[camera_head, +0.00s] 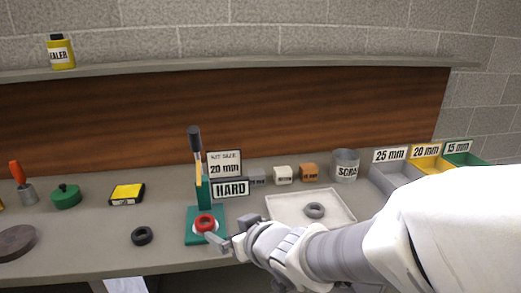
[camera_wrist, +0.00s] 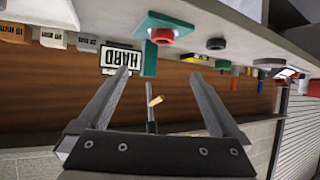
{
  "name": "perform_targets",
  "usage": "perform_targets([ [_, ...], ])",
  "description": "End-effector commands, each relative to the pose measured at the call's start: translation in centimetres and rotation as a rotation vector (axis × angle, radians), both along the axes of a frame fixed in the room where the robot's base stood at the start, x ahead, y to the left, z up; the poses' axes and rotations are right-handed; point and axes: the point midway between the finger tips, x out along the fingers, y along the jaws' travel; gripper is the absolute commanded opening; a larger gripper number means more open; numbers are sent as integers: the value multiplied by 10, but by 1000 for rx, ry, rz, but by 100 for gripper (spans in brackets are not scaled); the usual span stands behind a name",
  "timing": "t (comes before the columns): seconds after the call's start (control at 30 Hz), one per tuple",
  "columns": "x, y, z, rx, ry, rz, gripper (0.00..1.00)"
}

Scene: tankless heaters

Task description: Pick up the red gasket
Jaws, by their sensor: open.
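The red gasket (camera_head: 205,223) lies on the green base of a stand (camera_head: 193,238), on a pale round seat in front of the green post. It also shows in the upside-down wrist view (camera_wrist: 162,35), beyond my fingertips and a little above the middle. My gripper (camera_head: 222,240) is just in front and to the right of the gasket in the head view. In the wrist view my gripper (camera_wrist: 160,75) is open, with nothing between its fingers. The gasket looks apart from both fingers; the exact gap cannot be told.
A HARD sign (camera_head: 230,188) stands right behind the stand. A black ring (camera_head: 142,236) lies to its left, and a white tray (camera_head: 282,207) with a grey ring (camera_head: 315,210) to its right. A scrap can (camera_head: 345,166) and labelled bins (camera_head: 428,167) stand further right.

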Motion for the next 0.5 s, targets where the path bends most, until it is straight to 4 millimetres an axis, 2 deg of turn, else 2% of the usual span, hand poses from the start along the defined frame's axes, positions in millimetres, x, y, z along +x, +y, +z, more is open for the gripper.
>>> perform_targets([
  [0.5,11,14,-3,13,11,20,100],
])
